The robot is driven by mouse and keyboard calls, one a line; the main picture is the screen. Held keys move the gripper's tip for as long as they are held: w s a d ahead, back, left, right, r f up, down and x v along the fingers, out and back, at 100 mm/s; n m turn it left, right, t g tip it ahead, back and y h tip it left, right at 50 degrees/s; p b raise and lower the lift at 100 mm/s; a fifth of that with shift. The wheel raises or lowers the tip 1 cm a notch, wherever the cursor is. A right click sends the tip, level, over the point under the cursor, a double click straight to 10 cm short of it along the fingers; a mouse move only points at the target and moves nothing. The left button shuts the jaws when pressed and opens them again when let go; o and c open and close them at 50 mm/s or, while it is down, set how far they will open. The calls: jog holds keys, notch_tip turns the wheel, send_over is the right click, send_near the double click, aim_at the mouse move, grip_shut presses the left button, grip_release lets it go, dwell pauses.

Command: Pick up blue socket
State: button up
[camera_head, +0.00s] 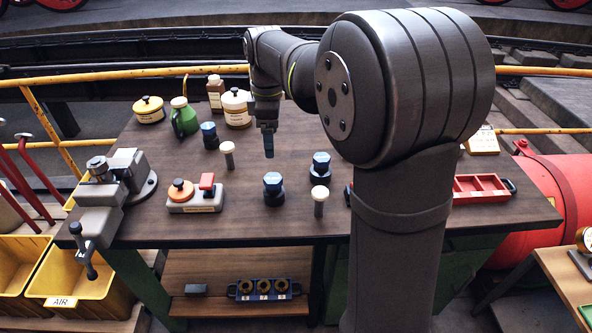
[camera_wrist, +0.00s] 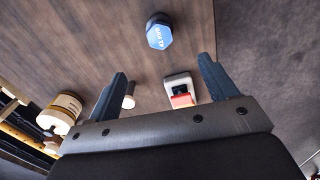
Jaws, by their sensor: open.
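Three dark blue sockets stand upright on the workbench (camera_head: 150,205) in the head view: one at the front middle (camera_head: 273,190), one to its right and farther back (camera_head: 320,166), and one near the green can (camera_head: 209,136). My gripper (camera_head: 268,155) points down above the bench, behind the front-middle socket, with its jaws open and empty. In the wrist view a socket (camera_wrist: 159,32) with a bright blue, lettered top lies ahead of the open fingers (camera_wrist: 163,68), apart from them. I cannot tell for sure which of the three it is.
White-topped pegs stand at the middle (camera_head: 227,155) and right of the front-middle socket (camera_head: 320,200). A switch box (camera_head: 195,200) sits to the left, near a vise (camera_head: 120,185). Containers (camera_head: 236,108) stand at the back; a red tray (camera_head: 480,188) lies right.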

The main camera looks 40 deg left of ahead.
aim_at(269, 177)
jog(key=f+m, duration=0.3)
jog(key=f, duration=0.1)
jog(key=a+f+m, duration=0.1)
jog(key=f+m, duration=0.2)
jog(key=f, duration=0.2)
jog(key=f+m, duration=0.2)
jog(key=f, duration=0.2)
jog(key=shift+s+a+f+m, duration=0.2)
jog(key=shift+s+f+m, duration=0.05)
jog(key=shift+m, duration=0.15)
jog(key=shift+w+d+f, duration=0.1)
jog(key=shift+d+f, duration=0.05)
jog(key=shift+f, duration=0.75)
jog(key=shift+w+d+f, duration=0.1)
jog(key=shift+d+f, duration=0.05)
jog(key=shift+f, duration=0.7)
jog(key=shift+d+f, duration=0.15)
jog(key=shift+f, duration=0.75)
jog(key=shift+r, duration=0.1)
jog(key=c, duration=1.4)
jog(key=shift+c, duration=0.2)
